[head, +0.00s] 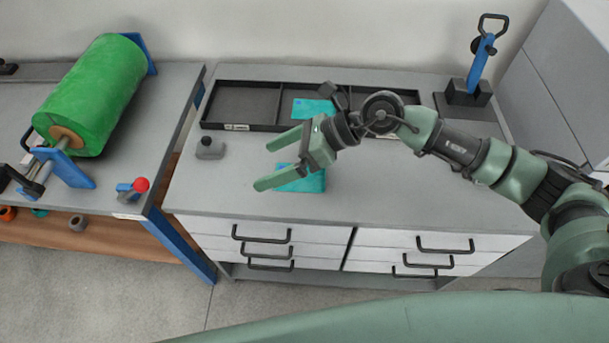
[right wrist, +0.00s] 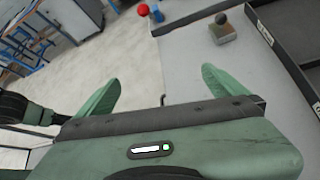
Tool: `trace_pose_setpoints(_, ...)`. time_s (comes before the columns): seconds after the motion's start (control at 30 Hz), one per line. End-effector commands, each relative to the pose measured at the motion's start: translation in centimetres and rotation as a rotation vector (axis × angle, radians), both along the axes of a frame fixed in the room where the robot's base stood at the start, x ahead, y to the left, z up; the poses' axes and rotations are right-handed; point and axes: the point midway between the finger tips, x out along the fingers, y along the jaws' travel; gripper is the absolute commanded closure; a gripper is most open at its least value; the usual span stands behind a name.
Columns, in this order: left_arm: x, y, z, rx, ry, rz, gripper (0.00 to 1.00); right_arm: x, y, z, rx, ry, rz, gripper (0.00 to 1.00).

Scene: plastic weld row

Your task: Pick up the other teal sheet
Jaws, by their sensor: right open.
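One teal sheet (head: 301,180) lies flat on the grey worktop, partly hidden under my right gripper. Another teal sheet (head: 313,108) lies in the black divided tray (head: 240,128) at the back of the worktop. My right gripper (head: 268,165) is open with nothing between its fingers, above the worktop beside and over the near sheet. In the right wrist view its two green fingers (right wrist: 160,92) are spread apart, and no teal sheet shows there. My left gripper is not in view.
A small grey block with a dark knob (head: 210,149) stands left of my right gripper. A blue lever device (head: 478,70) stands at the back right. A green roll (head: 90,95) and a red-knobbed lever (head: 138,187) are on the left bench. The worktop's front right is clear.

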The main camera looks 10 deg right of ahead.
Motion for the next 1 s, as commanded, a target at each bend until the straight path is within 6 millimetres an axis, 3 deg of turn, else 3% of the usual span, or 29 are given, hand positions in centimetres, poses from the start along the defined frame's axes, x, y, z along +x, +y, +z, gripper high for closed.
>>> trace_pose_setpoints(0.03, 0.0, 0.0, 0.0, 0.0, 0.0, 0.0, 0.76, 1.1, -3.2, -1.7, -0.154, -0.037, 0.029, 0.0)
trace_pose_setpoints(0.13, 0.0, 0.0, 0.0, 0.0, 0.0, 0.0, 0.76, 2.2, -9.0, -4.2, -0.398, -0.065, 0.074, 0.0)
trace_pose_setpoints(0.2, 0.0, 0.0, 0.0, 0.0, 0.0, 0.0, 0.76, 2.8, -12.1, -4.9, -0.516, -0.071, 0.091, 0.0)
trace_pose_setpoints(0.3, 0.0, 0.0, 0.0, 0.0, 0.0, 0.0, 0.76, 3.1, -14.6, -5.5, -0.61, -0.068, 0.101, 0.0)
trace_pose_setpoints(0.4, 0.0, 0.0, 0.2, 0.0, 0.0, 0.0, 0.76, 3.2, -15.2, -6.2, -0.639, -0.064, 0.107, 0.0)
trace_pose_setpoints(0.8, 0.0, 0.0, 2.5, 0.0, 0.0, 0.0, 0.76, 3.4, -13.7, -10.9, -0.635, -0.061, 0.107, 0.0)
trace_pose_setpoints(1.0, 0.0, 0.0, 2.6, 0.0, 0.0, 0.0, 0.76, 3.7, -13.0, -12.9, -0.633, -0.064, 0.106, 0.0)
